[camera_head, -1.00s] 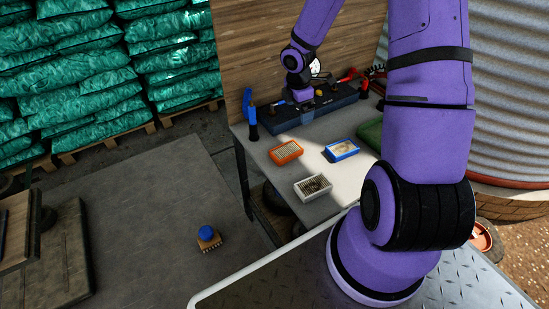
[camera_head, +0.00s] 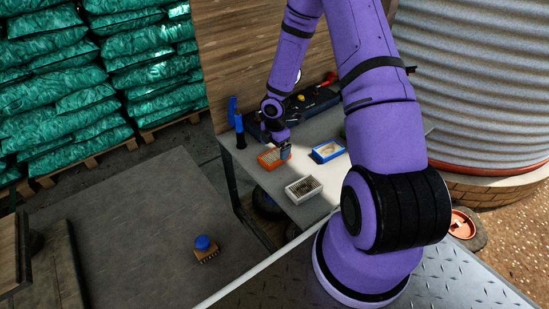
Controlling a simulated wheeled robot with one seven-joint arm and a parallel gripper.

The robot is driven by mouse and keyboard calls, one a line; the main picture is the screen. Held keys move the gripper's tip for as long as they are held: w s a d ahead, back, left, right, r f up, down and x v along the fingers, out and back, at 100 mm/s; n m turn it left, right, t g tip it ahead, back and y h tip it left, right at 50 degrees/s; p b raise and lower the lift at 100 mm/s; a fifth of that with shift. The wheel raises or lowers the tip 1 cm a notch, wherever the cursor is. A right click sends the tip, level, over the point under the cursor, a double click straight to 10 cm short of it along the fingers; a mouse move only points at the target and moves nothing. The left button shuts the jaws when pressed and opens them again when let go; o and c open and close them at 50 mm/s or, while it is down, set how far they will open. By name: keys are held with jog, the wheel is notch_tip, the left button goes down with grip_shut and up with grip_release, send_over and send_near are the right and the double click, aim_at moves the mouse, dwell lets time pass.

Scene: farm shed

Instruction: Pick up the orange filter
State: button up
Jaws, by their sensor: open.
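The orange filter (camera_head: 268,160) is a rectangular frame with a pale pleated middle. It lies on the grey workbench (camera_head: 238,158) near its left edge. My gripper (camera_head: 284,153) is at the right end of the orange filter, just over or around that end. The jaws are open, though they are small and partly hidden in this view. I cannot tell whether the fingers touch the filter.
A blue filter (camera_head: 328,151) lies to the right and a white filter (camera_head: 304,189) lies nearer the front. A dark toolbox (camera_head: 312,98) stands behind, with a blue-handled tool (camera_head: 239,127) at the bench's left edge. A wooden wall (camera_head: 235,50) backs the bench.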

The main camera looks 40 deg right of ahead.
aim_at(275, 154)
jog(key=shift+w+f, duration=0.15)
jog(key=shift+f, duration=2.15)
jog(key=c, duration=1)
jog(key=shift+c, duration=0.2)
jog(key=shift+r, duration=0.15)
